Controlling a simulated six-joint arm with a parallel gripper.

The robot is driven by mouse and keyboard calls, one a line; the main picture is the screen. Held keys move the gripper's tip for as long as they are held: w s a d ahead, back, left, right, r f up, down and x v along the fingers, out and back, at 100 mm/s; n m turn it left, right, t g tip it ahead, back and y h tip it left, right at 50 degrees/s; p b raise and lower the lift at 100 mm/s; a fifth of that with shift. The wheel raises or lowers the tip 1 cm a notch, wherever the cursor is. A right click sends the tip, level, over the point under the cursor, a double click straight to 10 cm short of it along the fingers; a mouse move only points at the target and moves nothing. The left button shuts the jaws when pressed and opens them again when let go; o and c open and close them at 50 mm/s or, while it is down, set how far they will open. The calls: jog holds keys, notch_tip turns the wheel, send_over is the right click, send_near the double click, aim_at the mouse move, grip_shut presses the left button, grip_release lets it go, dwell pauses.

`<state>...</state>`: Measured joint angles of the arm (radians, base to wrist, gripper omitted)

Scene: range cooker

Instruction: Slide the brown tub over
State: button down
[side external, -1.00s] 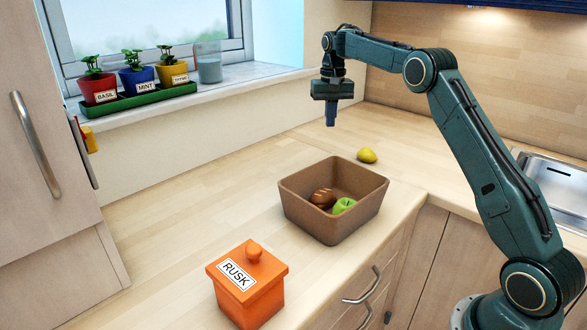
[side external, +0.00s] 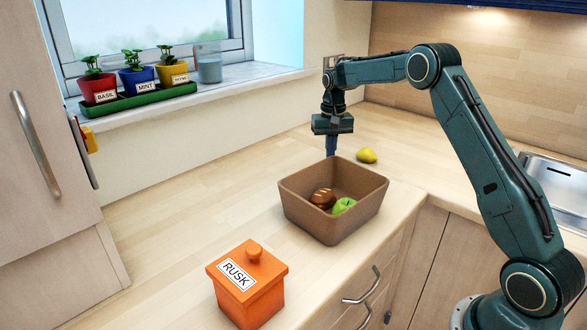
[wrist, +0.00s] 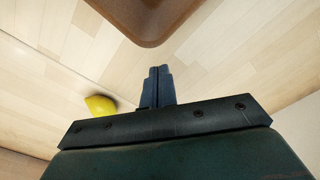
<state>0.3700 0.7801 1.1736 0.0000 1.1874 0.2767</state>
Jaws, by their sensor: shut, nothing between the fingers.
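The brown tub (side external: 334,216) stands upright on the wooden worktop, open at the top. A brown bread roll (side external: 323,198) and a green apple (side external: 344,205) lie inside it. In the wrist view the tub (wrist: 145,20) shows only as a corner at the top. The fingers are shut and empty. In the wrist view the fingertips (wrist: 159,72) are close to the tub's corner, with a small gap seen between them.
A lemon (side external: 367,155) lies behind the tub, to the right of my gripper; the wrist view shows it too (wrist: 100,105). An orange RUSK jar (side external: 247,285) stands in front, left of the tub. Potted herbs (side external: 137,80) and a glass (side external: 208,65) stand on the sill. The worktop left of the tub is clear.

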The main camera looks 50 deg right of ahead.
aim_at(335, 155)
jog(key=shift+s+a, duration=0.6)
jog(key=shift+s, duration=0.15)
jog(key=shift+s+a, duration=0.1)
jog(key=shift+s, duration=0.05)
jog(key=shift+s+a, duration=0.55)
jog(key=shift+s, duration=0.25)
jog(key=shift+w+d, duration=0.1)
jog(key=shift+w, duration=0.05)
jog(key=shift+w+d, duration=0.55)
jog(key=shift+w, duration=0.15)
jog(key=shift+w+d, duration=0.5)
jog(key=shift+w, duration=0.2)
notch_tip(335, 155, up, 10)
jog(key=shift+w, duration=0.1)
